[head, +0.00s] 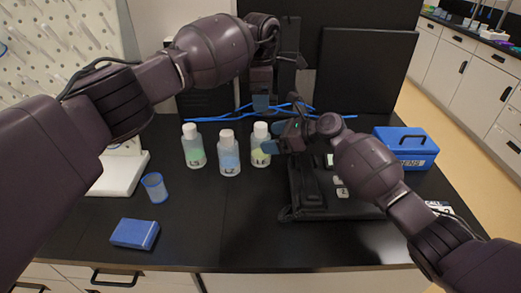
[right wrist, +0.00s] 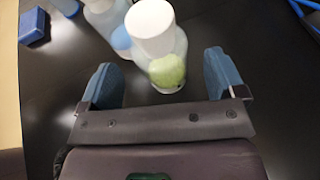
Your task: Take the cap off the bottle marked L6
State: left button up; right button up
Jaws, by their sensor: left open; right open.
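The bottle marked L6 (head: 260,158) is the rightmost of three white-capped bottles standing upright on the black bench. Its label looks yellow-green and is partly hard to read. Its white cap (head: 261,130) is on. In the right wrist view the bottle's cap (right wrist: 152,27) and green label (right wrist: 167,70) show ahead of and between the fingers. My right gripper (head: 273,140) is open just right of this bottle, with nothing held. It also shows in the right wrist view (right wrist: 163,80). My left gripper (head: 262,103) is open and empty above and behind the bottles.
The bottle marked L2 (head: 229,160) stands close left of L6, and the bottle marked L3 (head: 193,151) is farther left. A blue cup (head: 155,187), blue box (head: 135,233) and blue case (head: 406,147) are on the bench. Blue cables (head: 220,115) lie behind. The front middle is clear.

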aim_at(259, 159)
jog(key=shift+x, duration=1.75)
grip_shut()
pick_arm(q)
jog(key=m, duration=0.4)
jog(key=shift+f, duration=4.05)
jog(key=c, duration=1)
jog(key=n, duration=0.6)
